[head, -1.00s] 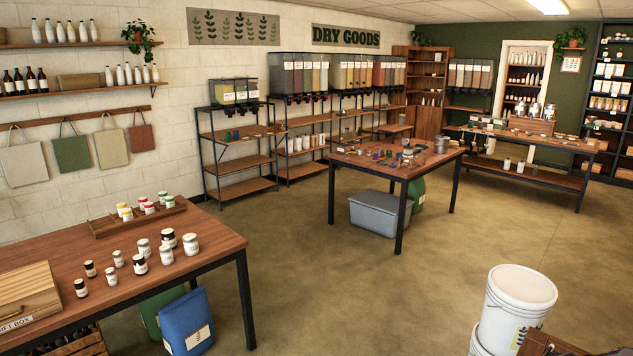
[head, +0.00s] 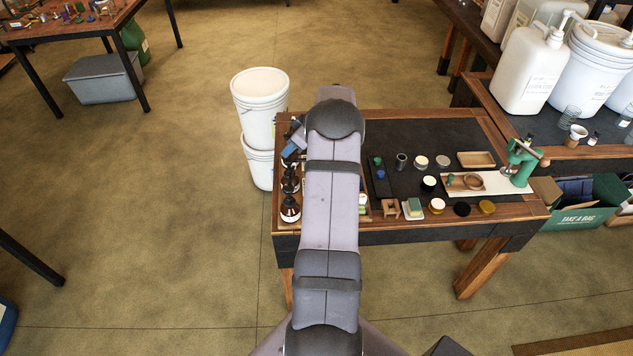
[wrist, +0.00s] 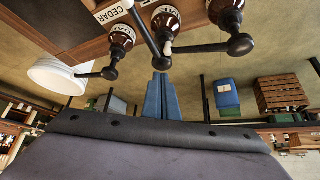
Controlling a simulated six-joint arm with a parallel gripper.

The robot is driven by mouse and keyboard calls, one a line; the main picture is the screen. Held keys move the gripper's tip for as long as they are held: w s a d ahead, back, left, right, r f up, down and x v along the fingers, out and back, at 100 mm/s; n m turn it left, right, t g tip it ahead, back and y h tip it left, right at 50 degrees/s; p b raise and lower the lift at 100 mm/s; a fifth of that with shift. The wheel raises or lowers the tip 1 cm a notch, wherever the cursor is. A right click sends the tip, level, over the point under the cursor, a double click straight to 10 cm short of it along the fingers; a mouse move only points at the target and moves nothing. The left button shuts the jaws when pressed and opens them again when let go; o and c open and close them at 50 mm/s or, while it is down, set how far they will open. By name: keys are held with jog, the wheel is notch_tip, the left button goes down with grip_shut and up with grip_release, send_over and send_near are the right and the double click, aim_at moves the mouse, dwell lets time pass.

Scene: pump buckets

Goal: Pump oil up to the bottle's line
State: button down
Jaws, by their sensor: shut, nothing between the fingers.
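Brown pump bottles (head: 290,208) with black tops stand in a row at the left edge of the wooden bench, partly hidden by my arm in the head view. In the wrist view, which looks upside down, three brown bottles show with black pump heads: a left one (wrist: 122,38), a middle one (wrist: 166,18) and a right one (wrist: 226,12). "CEDAR" is readable on one label. My gripper (wrist: 163,88) has blue fingers, shut and empty, close to the pump heads; contact cannot be told. It also shows in the head view (head: 294,144). No fill line is discernible.
Stacked white buckets (head: 260,98) stand left of the bench (head: 400,232). Small jars, a wooden tray (head: 476,159) and a green press (head: 521,163) occupy its right part. Large white pump containers (head: 530,70) stand at the upper right. The floor at left is open.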

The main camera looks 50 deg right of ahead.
aim_at(289, 159)
jog(key=shift+f, duration=0.1)
jog(key=shift+f+b, duration=0.4)
jog(key=shift+b, duration=0.25)
jog(key=shift+f, duration=0.1)
jog(key=shift+s+f+b, duration=0.1)
jog(key=shift+f+b, duration=1.1)
jog(key=shift+b, duration=0.1)
jog(key=shift+r, duration=1.75)
jog(key=shift+f, duration=0.15)
